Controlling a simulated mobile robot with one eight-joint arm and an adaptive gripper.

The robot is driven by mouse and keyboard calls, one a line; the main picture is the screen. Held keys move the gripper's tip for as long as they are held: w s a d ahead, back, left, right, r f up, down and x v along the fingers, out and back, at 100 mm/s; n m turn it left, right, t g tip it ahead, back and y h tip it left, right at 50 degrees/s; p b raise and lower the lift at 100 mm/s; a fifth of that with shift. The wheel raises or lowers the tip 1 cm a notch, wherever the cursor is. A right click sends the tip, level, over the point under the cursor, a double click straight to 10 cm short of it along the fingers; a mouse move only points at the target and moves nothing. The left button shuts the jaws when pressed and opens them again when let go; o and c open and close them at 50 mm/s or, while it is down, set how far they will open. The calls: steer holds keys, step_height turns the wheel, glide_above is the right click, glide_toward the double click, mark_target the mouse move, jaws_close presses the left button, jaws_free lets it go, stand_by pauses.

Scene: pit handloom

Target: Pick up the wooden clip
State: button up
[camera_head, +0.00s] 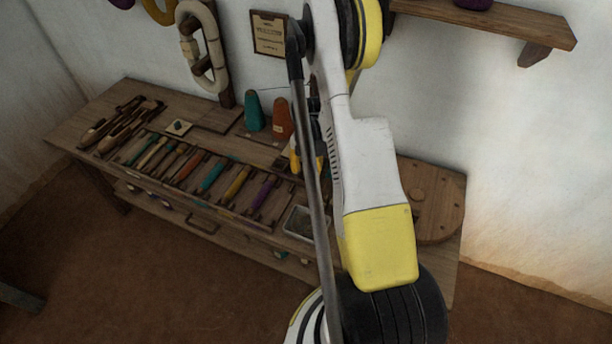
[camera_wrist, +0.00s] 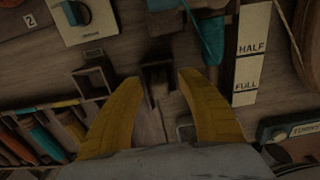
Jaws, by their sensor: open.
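My gripper (camera_wrist: 160,76) is open, with its two yellow fingers spread and pointing at the bench top in the wrist view. A small dark wooden piece (camera_wrist: 157,74), which looks like the wooden clip, lies between and just beyond the fingertips. I cannot tell its exact shape or whether a finger touches it. Nothing is visibly held. In the head view my gripper (camera_head: 306,160) is over the back part of the bench, partly hidden by my arm, and I cannot make out the clip there.
The wooden bench (camera_head: 101,101) carries a rack of coloured shuttles (camera_head: 210,175), a teal cone (camera_head: 254,112) and an orange cone (camera_head: 281,117). In the wrist view a small square wooden holder (camera_wrist: 92,84) stands left of the fingers, and a HALF/FULL strip (camera_wrist: 251,60) lies right.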

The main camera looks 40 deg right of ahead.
steer(key=shift+r, duration=0.1)
steer(key=shift+c, duration=0.4)
jaws_close()
